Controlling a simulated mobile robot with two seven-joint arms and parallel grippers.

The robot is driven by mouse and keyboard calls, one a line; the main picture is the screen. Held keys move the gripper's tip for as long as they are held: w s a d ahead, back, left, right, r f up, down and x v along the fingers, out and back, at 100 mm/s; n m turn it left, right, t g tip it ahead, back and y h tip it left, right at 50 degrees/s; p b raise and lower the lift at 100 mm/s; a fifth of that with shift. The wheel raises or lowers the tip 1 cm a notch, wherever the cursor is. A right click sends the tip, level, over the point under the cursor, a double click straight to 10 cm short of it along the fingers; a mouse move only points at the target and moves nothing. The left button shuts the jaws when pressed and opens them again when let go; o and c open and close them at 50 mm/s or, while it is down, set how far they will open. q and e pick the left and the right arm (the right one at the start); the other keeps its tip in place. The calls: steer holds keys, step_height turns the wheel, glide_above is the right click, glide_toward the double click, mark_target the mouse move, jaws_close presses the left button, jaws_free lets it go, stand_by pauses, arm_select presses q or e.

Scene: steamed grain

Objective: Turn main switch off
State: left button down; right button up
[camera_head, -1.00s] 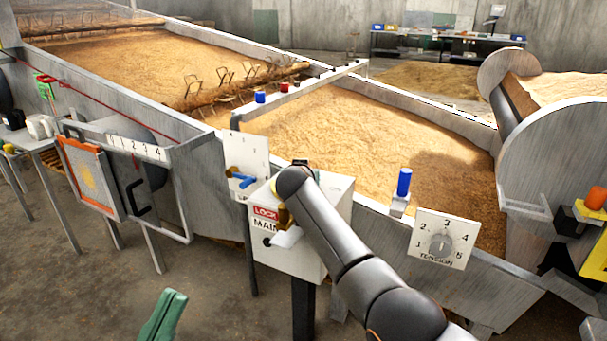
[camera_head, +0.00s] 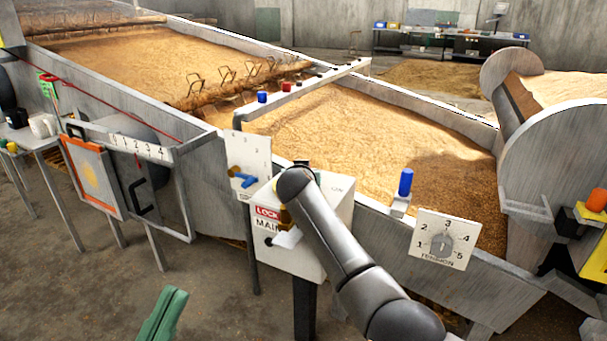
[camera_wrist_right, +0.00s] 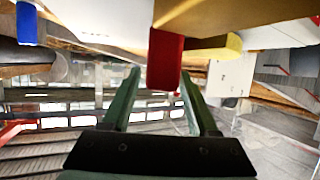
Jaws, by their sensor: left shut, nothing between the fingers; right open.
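The main switch box (camera_head: 318,235) is a pale box on a dark post, with a red "LOCK" label and "MAIN" lettering partly hidden by my right arm. A brass-coloured part and a pale plate show at its front beside the arm. In the right wrist view, my right gripper (camera_wrist_right: 160,78) is open, and a red block-like part (camera_wrist_right: 165,55) hangs between or just beyond its fingertips; contact cannot be told. A yellow part (camera_wrist_right: 215,48) is beside it. The right gripper is hidden in the head view. My left gripper (camera_head: 174,294) is shut and empty at the lower edge.
A panel with a blue lever (camera_head: 244,181) stands just left of the box. A tension dial (camera_head: 441,244) and a blue knob (camera_head: 405,182) are to the right. The grain bed (camera_head: 370,150) lies behind. An orange-framed panel (camera_head: 88,180) is at left; floor before it is clear.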

steer(key=shift+p+v, duration=0.5)
steer(key=shift+v, duration=0.35)
steer(key=p+v, duration=0.1)
steer(key=v, duration=0.2)
steer(key=shift+s+r+p, duration=0.15)
steer(key=shift+s+p, duration=0.05)
steer(key=shift+p, duration=0.1)
steer(key=shift+s+a+r, duration=0.1)
steer(key=shift+s+r, duration=0.1)
steer(key=shift+s, duration=0.45)
steer(key=shift+c, duration=0.2)
